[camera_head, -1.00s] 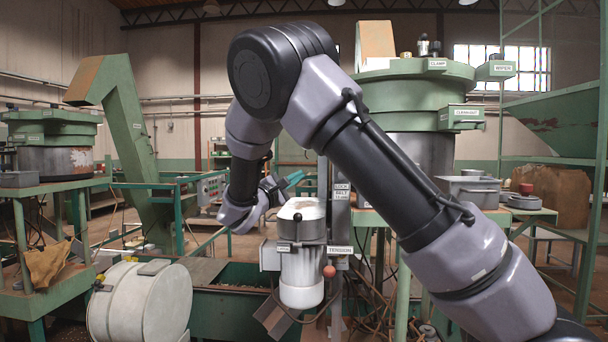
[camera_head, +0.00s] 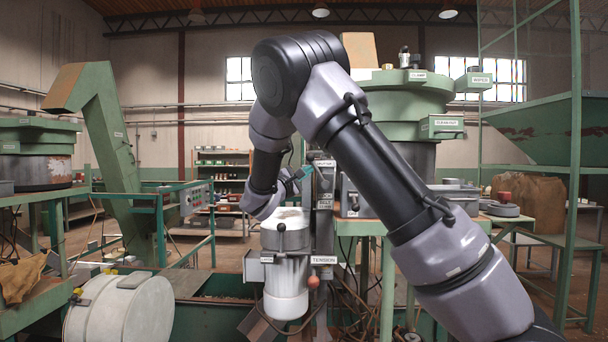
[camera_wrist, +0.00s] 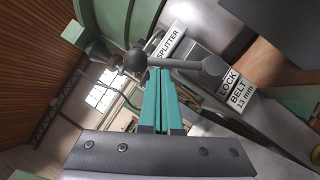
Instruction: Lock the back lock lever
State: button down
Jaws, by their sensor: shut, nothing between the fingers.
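In the wrist view a dark lever with a ball knob (camera_wrist: 134,60) runs right to a rounded hub (camera_wrist: 212,67) beside the "LOCK BELT 13 mm" plate (camera_wrist: 237,90). My gripper (camera_wrist: 160,70) has its teal fingers shut together, empty, with the tips at the lever's rod just right of the knob. I cannot tell whether they touch it. In the head view my gripper (camera_head: 303,173) is beside the labelled post (camera_head: 325,186); the lever itself is too small to make out there.
A white motor (camera_head: 286,275) hangs below my gripper, with a black-knobbed lever (camera_head: 281,229) in front. A red-knobbed lever (camera_head: 314,283) is beside the "TENSION" label (camera_head: 324,260). A "SPLITTER" label (camera_wrist: 170,40) is behind the lever. A green hopper (camera_head: 400,105) stands behind my arm.

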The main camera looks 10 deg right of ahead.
aim_at(318, 162)
jog(key=shift+d+r+m+g, duration=0.3)
jog(key=shift+m+g, duration=0.1)
jog(key=shift+m, duration=0.2)
jog(key=shift+d+r+m+g, duration=0.2)
jog(key=shift+r+m+g, duration=0.2)
jog(key=shift+m, duration=0.3)
jog(key=m, duration=0.1)
jog(key=d+r+m+g+y, duration=0.1)
jog(key=d+m, duration=0.1)
jog(key=shift+s+d+r+m+g+y, duration=0.2)
jog(key=shift+s+d+m+g+y, duration=0.05)
jog(key=shift+s+m+g+y, duration=0.15)
jog(key=shift+s+d+r+m+g+y, duration=0.15)
jog(key=shift+d+m+g+y, duration=0.2)
jog(key=shift+d+m+y, duration=0.5)
jog(key=shift+s+d+m+g+y, duration=0.1)
jog(key=shift+d+m+g+y, duration=0.25)
jog(key=shift+d+m+y, duration=0.5)
jog(key=shift+h, duration=0.3)
jog(key=shift+a, duration=0.1)
